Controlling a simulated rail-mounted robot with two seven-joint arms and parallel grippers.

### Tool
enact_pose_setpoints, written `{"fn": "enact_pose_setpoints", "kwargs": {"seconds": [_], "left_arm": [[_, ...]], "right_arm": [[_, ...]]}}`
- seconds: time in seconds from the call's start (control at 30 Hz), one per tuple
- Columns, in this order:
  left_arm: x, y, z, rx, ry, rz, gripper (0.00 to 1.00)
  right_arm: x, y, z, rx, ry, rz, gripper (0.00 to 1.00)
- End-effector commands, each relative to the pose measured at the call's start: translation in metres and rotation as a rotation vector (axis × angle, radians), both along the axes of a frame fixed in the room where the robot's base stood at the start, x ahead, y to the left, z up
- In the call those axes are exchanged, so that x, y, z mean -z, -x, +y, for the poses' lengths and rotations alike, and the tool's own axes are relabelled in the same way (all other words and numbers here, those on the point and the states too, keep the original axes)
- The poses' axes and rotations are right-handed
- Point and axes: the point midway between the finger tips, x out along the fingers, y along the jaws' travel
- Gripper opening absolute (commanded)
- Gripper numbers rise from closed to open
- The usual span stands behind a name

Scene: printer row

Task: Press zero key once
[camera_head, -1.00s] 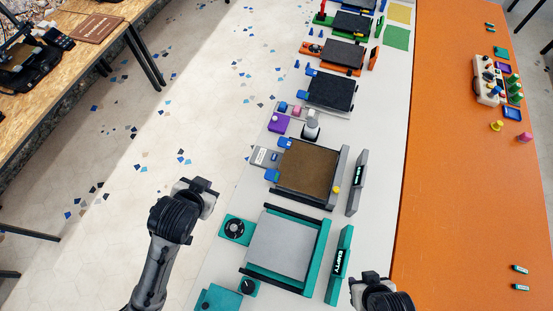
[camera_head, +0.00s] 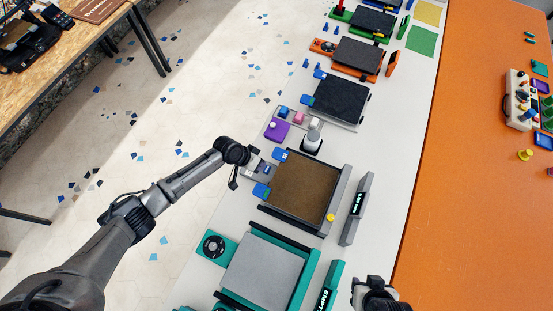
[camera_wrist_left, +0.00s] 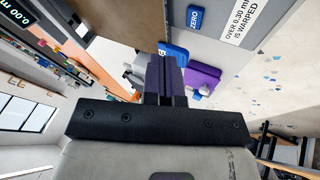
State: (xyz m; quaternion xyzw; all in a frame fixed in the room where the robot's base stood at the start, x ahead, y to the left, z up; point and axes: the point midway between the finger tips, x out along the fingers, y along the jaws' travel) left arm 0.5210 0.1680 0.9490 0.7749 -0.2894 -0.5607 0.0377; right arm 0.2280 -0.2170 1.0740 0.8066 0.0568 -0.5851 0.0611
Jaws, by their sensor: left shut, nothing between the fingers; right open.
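The blue key marked ZERO (camera_wrist_left: 195,18) is on a grey panel at the top of the left wrist view. In the head view a small blue key (camera_head: 267,170) shows on the grey panel (camera_head: 257,168), left of the brown-topped plate (camera_head: 302,188). My left gripper (camera_head: 234,183) is beside the panel's left side, over its edge or the floor. Its dark fingers (camera_wrist_left: 165,62) are shut together and empty, and appear apart from the ZERO key. My right gripper (camera_head: 368,283) is open at the bottom of the head view, its fingers partly cut off.
A dark display (camera_head: 358,203) stands right of the brown plate; the left wrist view shows a display (camera_wrist_left: 20,15) reading 0.00. A purple block (camera_head: 277,130) and a grey-white cylinder (camera_head: 312,141) stand behind. A teal printer (camera_head: 262,270) is nearer.

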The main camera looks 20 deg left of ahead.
Motion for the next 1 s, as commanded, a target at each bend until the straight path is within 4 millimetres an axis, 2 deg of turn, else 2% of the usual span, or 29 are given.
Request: {"fn": "enact_pose_setpoints", "kwargs": {"seconds": [0.07, 0.2, 0.4, 1.0], "left_arm": [[0.005, -0.007, 0.003, -0.074, 0.075, -0.002, 0.0], [-0.004, -0.02, -0.004, -0.146, 0.176, -0.054, 0.0], [-0.011, -0.031, -0.006, -0.176, 0.209, -0.113, 0.0], [-0.007, -0.032, -0.006, -0.171, 0.207, -0.125, 0.0]], "right_arm": [[0.0, 0.0, 0.0, 0.001, -0.001, -0.001, 0.43], [0.0, 0.0, 0.0, 0.001, 0.0, -0.001, 0.43], [0.001, 0.002, 0.0, 0.001, 0.0, 0.005, 0.43], [0.004, 0.001, -0.002, -0.005, 0.007, 0.002, 0.43]]}}
